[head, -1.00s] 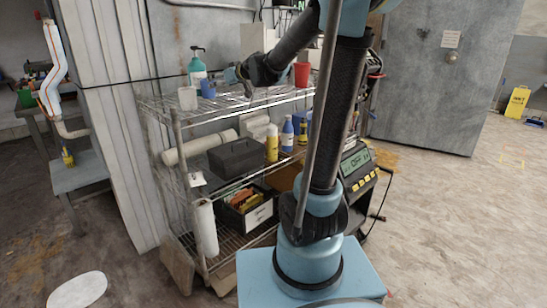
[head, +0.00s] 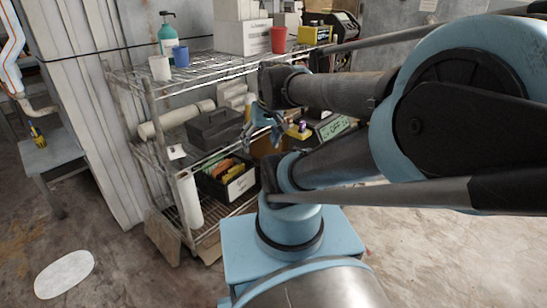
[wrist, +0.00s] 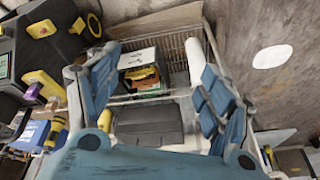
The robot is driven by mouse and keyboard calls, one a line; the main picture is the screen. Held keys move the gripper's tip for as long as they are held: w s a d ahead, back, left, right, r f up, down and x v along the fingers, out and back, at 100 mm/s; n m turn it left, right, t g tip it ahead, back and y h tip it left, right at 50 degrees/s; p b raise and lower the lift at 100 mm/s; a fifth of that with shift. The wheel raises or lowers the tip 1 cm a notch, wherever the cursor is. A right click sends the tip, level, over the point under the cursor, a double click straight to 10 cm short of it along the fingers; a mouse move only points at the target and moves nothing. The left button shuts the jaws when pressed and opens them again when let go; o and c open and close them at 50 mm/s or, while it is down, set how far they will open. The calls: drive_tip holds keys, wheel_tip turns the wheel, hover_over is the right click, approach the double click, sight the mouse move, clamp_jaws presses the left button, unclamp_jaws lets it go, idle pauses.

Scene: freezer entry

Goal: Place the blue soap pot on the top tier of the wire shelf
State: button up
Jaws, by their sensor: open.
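The blue soap pot (head: 181,56) stands upright on the top tier of the wire shelf (head: 215,68), at its left end in the head view. It stands just right of a white cup (head: 160,67) and in front of a teal pump bottle (head: 168,36). My gripper (head: 264,126) is apart from the pot, lower and to the right, in front of the shelf's middle. In the wrist view my gripper (wrist: 158,88) has its fingers spread wide with nothing between them. The pot is not seen in the wrist view.
The top tier also holds a red cup (head: 278,39), white boxes (head: 242,36) and a yellow-black device (head: 315,34). Below are a dark case (head: 214,128), a paper roll (head: 189,198) and a bin of files (head: 226,180). The floor at front left is mostly clear.

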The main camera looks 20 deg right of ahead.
drive_tip(key=s+d+f+m+g+h, duration=0.1)
drive_tip(key=s+d+f, duration=0.2)
drive_tip(key=s, duration=0.2)
drive_tip(key=shift+s+d+f, duration=0.15)
drive_tip(key=shift+s+f, duration=0.05)
drive_tip(key=shift+w+f+g, duration=0.2)
drive_tip(key=shift+w+g, duration=0.1)
drive_tip(key=shift+w, duration=0.2)
